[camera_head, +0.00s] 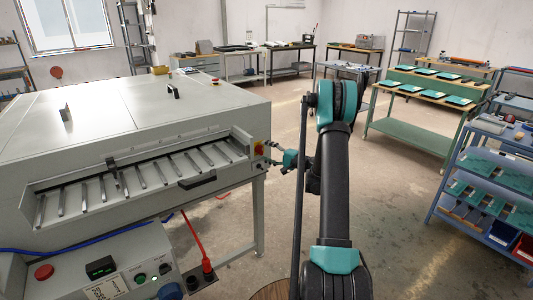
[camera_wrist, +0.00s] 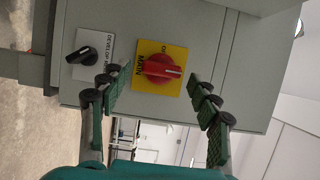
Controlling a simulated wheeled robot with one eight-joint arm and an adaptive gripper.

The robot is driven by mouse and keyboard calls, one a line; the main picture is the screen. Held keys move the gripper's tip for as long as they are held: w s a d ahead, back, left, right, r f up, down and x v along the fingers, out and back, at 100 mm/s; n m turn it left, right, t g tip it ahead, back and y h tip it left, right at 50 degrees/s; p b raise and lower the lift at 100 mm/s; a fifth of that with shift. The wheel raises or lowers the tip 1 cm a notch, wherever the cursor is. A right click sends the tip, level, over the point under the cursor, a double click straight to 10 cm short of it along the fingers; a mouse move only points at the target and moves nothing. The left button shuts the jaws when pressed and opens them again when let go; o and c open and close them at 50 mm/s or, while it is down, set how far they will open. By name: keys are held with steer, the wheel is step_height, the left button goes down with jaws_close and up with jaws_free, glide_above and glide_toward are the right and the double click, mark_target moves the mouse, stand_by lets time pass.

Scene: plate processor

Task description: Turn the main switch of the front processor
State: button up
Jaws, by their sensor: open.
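The front processor (camera_head: 120,130) is a large grey machine on the left in the head view. Its red main switch (camera_wrist: 160,67) sits on a yellow plate marked MAIN in the wrist view. In the head view the yellow plate (camera_head: 258,148) shows small at the processor's right end. My gripper (camera_wrist: 159,82) is open and empty in the wrist view, its green fingers on either side of the switch's lower part. I cannot tell whether they touch it. In the head view my gripper (camera_head: 277,155) is beside the plate, partly hidden by my arm.
A black knob (camera_wrist: 82,56) on a white plate sits left of the main switch. A control box (camera_head: 120,272) with a red button stands at the lower left. A blue shelf rack (camera_head: 480,190) and green bench (camera_head: 425,120) stand right. Floor behind my arm is free.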

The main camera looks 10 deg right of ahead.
steer(key=v, duration=1.1)
steer(key=shift+s+d, duration=0.25)
steer(key=shift+s, duration=0.1)
steer(key=s+a+n+g+h, duration=0.4)
steer(key=s+a+g+h, duration=0.15)
steer(key=s+a, duration=0.75)
steer(key=s+d+f+n+g+h, duration=0.1)
steer(key=s+h, duration=0.3)
steer(key=s, duration=0.8)
steer(key=s+d+f+n+g+h, duration=0.1)
steer(key=s+d+f+n+h, duration=0.1)
steer(key=s, duration=1)
steer(key=shift+d+f+n+h, duration=0.2)
steer(key=shift+d+n+h, duration=0.6)
steer(key=shift+d+h, duration=0.15)
steer(key=shift+s, duration=0.1)
